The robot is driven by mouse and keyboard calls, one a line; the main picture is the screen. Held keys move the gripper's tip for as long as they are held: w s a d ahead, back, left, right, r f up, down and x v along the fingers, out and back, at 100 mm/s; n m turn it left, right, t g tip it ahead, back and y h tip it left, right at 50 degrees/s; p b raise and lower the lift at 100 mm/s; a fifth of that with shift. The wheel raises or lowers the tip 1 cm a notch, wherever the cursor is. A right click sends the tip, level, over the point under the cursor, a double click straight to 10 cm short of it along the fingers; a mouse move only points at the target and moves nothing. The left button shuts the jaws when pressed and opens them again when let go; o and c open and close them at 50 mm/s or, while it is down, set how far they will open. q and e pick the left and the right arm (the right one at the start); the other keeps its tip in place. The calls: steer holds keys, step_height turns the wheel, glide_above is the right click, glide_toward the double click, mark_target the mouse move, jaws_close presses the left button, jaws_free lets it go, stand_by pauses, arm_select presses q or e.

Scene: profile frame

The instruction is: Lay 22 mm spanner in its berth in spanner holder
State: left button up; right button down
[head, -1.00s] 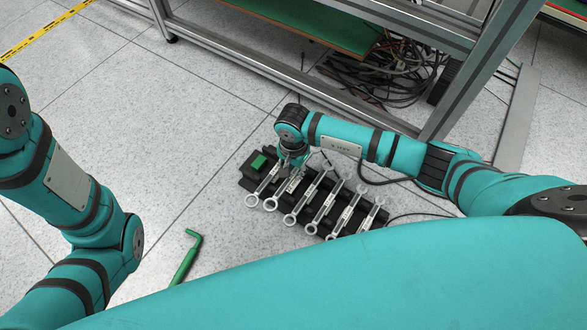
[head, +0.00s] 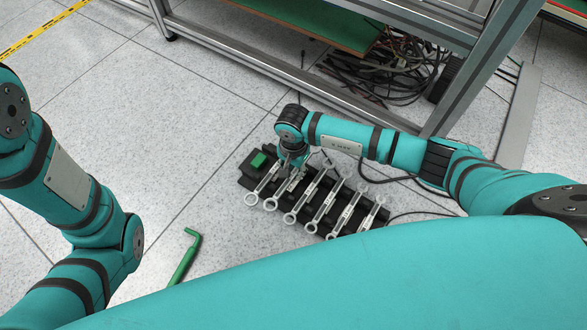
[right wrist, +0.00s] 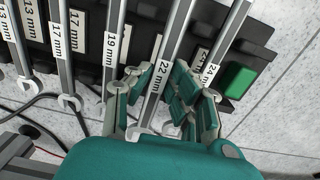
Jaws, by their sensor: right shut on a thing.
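The 22 mm spanner (right wrist: 161,78) is between the fingers of my right gripper (right wrist: 153,92) in the right wrist view, its label facing the camera. The gripper is shut on its shaft. In the head view, my right gripper (head: 292,172) is over the spanner holder (head: 246,184), at the second spanner from the green block; the ring end (head: 270,204) sticks out over the holder's near edge. The spanner lies in line with its neighbours across the holder. The gripper hides its berth, so I cannot tell whether it is fully seated. My left gripper is out of view.
The 19 mm spanner (right wrist: 113,46) and 24 mm spanner (right wrist: 222,42) lie close on either side. A green block (head: 258,160) sits at the holder's end. A green bent tool (head: 186,258) lies on the floor. A metal frame (head: 270,70) and cables (head: 385,75) are behind.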

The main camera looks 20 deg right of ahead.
mark_target(293, 173)
steer(key=shift+f+b, duration=0.75)
steer(key=shift+f, duration=0.25)
steer(key=c, duration=1.1)
jaws_free()
step_height(293, 173, up, 12)
